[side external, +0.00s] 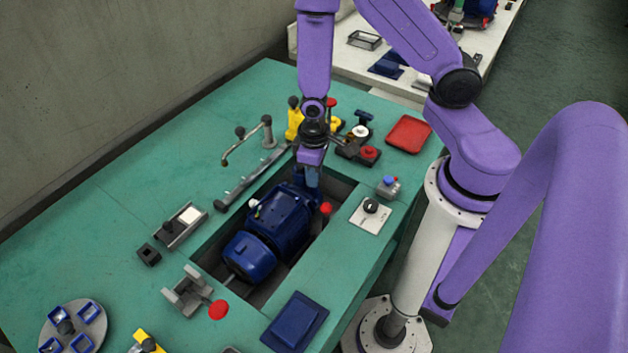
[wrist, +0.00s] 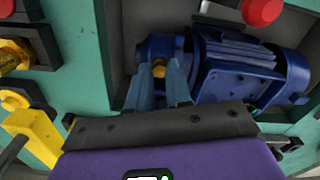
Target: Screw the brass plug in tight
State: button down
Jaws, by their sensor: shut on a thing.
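The brass plug (wrist: 158,70) shows as a small yellow-gold spot between my fingertips in the wrist view, at the near end of the blue pump (wrist: 235,68). My gripper (wrist: 159,76) is shut on the plug, with one blue-grey finger on each side of it. In the side external view my gripper (side external: 308,190) points down at the far end of the blue pump (side external: 283,215), which lies in the bench recess. The plug is hidden there. I cannot tell how deep the plug sits.
A red knob (side external: 326,209) stands close to my gripper at the recess edge. Yellow fixtures (side external: 294,120) and a dark block with a red button (side external: 368,153) stand behind. A red tray (side external: 408,134) lies at the back right. The green bench (side external: 110,215) is clear at left.

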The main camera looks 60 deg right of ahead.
jog(key=m, duration=0.7)
jog(key=c, duration=1.2)
grip_release()
jog(key=shift+c, duration=0.2)
jog(key=shift+r, duration=0.1)
jog(key=shift+r, duration=2.15)
